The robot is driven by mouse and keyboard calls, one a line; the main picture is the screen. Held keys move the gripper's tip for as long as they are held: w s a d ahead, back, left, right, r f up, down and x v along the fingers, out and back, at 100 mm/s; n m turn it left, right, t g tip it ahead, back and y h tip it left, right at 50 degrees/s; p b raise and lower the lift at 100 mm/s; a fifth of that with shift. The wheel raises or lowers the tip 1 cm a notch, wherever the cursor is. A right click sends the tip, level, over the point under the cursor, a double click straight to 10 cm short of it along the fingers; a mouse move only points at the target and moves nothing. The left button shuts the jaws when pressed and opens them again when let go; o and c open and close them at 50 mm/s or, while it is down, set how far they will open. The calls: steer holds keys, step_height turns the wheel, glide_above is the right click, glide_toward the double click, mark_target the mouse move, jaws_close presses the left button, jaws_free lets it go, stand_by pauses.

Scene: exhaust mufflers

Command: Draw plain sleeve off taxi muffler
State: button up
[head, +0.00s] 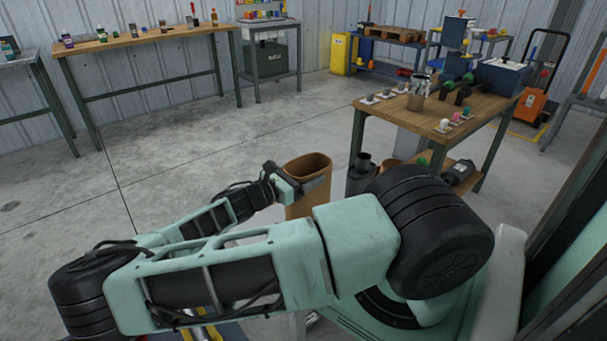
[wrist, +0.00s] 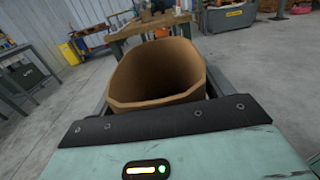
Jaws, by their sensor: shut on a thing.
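The plain brown cardboard sleeve (head: 308,187) is in my gripper (head: 300,190), held upright over open floor in front of the workbench. In the wrist view the sleeve (wrist: 158,75) shows its open oval end, with a dark inside. My gripper (wrist: 155,100) is shut on it, with a jaw along each side. I see no muffler inside the sleeve; its depth is too dark to tell. Dark cylindrical parts (head: 362,174) stand on the floor right of the sleeve, partly behind my arm. I cannot tell whether one is the taxi muffler.
A wooden workbench (head: 480,105) with jars, small coloured parts and dumbbell-like items stands beyond, at right. A long table (head: 150,38) is at the back left. An orange hand truck (head: 535,105) stands far right. The concrete floor (head: 200,135) at left is clear.

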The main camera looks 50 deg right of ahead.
step_height(320, 180, up, 14)
steer(key=p, duration=1.2)
steer(key=shift+p, duration=0.4)
stand_by(1.5)
steer(key=shift+a, duration=0.1)
stand_by(0.7)
